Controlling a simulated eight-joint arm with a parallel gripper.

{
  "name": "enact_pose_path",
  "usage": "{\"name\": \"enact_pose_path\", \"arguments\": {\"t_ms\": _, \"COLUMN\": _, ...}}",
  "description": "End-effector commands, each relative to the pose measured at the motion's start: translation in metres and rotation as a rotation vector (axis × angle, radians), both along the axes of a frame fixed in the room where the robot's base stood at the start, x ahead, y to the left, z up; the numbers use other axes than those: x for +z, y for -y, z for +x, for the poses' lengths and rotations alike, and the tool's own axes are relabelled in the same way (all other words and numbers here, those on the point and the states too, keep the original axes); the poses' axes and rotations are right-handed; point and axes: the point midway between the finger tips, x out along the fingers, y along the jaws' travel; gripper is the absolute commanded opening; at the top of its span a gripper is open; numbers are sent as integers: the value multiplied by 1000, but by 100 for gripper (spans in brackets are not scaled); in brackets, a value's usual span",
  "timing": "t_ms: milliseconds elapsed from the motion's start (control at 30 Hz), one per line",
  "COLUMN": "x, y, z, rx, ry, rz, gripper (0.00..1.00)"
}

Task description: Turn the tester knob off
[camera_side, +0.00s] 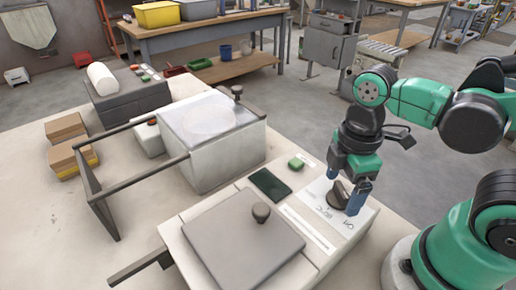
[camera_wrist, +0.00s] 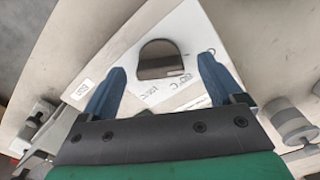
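The tester (camera_side: 330,240) is a pale box with a white printed panel. In the wrist view my gripper (camera_wrist: 160,75) is open, with clear gaps between each finger and the knob. The fingers do not touch the knob there.
A dark bar frame (camera_side: 100,200) and a pale box (camera_side: 215,145) stand farther left. Bare table lies at front left.

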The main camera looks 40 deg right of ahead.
Motion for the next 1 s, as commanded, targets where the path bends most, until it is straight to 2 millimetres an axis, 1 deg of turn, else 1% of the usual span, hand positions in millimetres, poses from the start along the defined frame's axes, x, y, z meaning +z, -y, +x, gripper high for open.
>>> {"name": "enact_pose_path", "arguments": {"t_ms": 267, "x": 3, "y": 0, "z": 0, "rx": -1, "ry": 0, "rz": 0, "gripper": 87}}
{"name": "enact_pose_path", "arguments": {"t_ms": 367, "x": 9, "y": 0, "z": 1, "rx": -1, "ry": 0, "rz": 0, "gripper": 87}}
{"name": "enact_pose_path", "arguments": {"t_ms": 700, "x": 45, "y": 0, "z": 0, "rx": 0, "ry": 0, "rz": 0, "gripper": 87}}
{"name": "enact_pose_path", "arguments": {"t_ms": 833, "x": 54, "y": 0, "z": 0, "rx": 0, "ry": 0, "rz": 0, "gripper": 87}}
{"name": "enact_pose_path", "arguments": {"t_ms": 1000, "x": 56, "y": 0, "z": 0, "rx": 0, "ry": 0, "rz": 0, "gripper": 87}}
